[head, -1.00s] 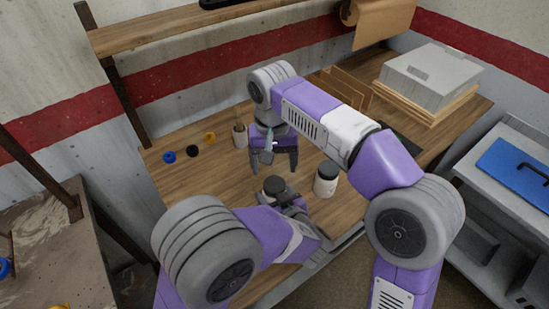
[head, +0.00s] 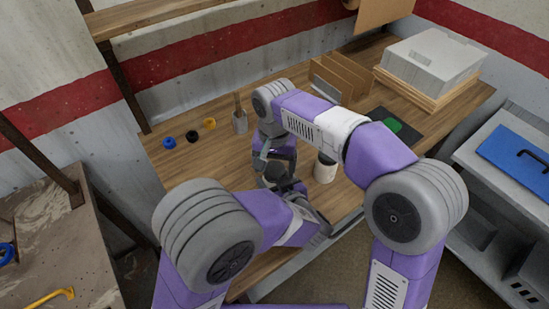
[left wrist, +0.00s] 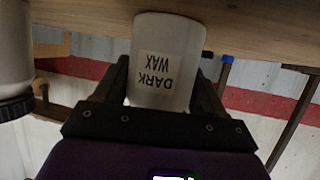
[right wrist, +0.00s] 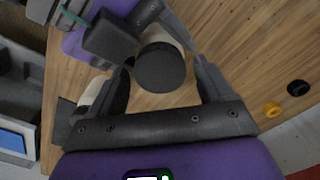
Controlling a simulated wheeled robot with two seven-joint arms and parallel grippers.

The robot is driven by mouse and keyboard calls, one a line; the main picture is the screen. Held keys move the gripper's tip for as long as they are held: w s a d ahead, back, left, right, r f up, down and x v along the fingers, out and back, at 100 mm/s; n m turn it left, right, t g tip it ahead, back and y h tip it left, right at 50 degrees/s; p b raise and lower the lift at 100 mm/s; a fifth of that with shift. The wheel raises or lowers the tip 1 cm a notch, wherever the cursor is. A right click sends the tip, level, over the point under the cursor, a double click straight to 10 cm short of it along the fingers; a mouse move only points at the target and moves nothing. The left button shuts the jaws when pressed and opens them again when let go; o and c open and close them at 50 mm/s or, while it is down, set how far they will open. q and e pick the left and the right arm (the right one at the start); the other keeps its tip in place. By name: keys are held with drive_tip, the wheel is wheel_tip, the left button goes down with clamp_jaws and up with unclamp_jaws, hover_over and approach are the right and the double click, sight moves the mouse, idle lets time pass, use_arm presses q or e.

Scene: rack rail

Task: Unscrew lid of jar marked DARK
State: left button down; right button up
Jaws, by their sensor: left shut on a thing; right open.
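The white jar labelled DARK WAX (left wrist: 167,65) shows upside down in the left wrist view, between the fingers of my left gripper (left wrist: 165,95), which is shut on its body. Its round dark lid (right wrist: 160,68) faces the right wrist camera; in the head view the lid (head: 275,172) is partly hidden by my right gripper. My right gripper (right wrist: 165,80) is open, with its fingers apart around the lid's sides in that view. I cannot tell whether they touch it. In the head view the right gripper (head: 273,160) points down just over the jar.
A second white jar with a dark lid (head: 325,170) stands close to the right of the held jar. Blue, black and yellow rings (head: 192,136) and a tool holder (head: 240,121) stand at the back left. Dividers (head: 342,75) and a grey box (head: 430,60) are behind.

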drive_tip(key=c, duration=1.1)
drive_tip(key=n, duration=0.9)
drive_tip(key=shift+n, duration=0.4)
drive_tip(key=shift+r, duration=0.3)
drive_tip(key=shift+r, duration=0.85)
